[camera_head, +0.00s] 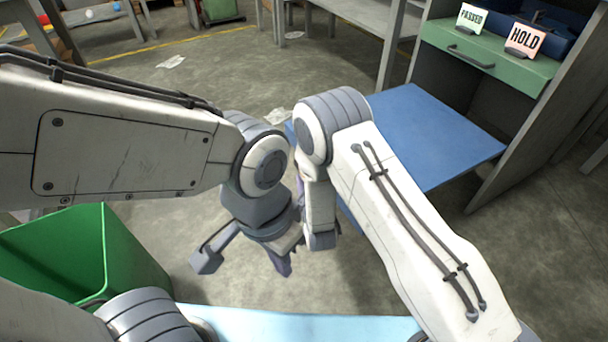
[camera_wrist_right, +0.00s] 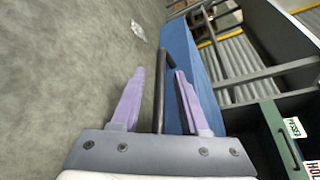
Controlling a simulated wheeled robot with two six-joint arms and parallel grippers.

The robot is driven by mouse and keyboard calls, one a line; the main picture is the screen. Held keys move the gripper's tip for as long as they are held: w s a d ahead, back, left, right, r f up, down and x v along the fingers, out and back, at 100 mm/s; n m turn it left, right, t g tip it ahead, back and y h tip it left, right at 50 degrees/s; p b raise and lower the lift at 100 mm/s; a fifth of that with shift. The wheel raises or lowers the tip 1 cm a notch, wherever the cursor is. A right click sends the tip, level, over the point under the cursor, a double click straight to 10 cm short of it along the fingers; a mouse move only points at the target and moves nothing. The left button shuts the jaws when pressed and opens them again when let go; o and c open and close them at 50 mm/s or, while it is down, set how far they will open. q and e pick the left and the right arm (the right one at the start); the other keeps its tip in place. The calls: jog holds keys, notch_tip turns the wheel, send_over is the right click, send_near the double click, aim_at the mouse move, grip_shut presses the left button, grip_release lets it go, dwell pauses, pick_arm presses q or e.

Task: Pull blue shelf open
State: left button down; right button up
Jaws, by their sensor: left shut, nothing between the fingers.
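The blue shelf (camera_head: 425,130) sticks out from the grey cabinet at the right of the head view; it also shows in the right wrist view (camera_wrist_right: 182,50). Its dark handle (camera_wrist_right: 162,90) lies between the purple fingers of my right gripper (camera_wrist_right: 158,85), which stand apart with a gap on each side of the bar. In the head view my right wrist hides the shelf's near left corner and the handle.
A green drawer (camera_head: 490,62) with PASSED (camera_head: 471,18) and HOLD (camera_head: 524,38) signs sits above the shelf. A green bin (camera_head: 135,255) stands at the left. A light blue surface (camera_head: 290,325) lies at the near edge. Bare floor is in front of the shelf.

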jog(key=p+v, duration=0.4)
jog(key=v, duration=0.6)
jog(key=shift+s+p, duration=0.3)
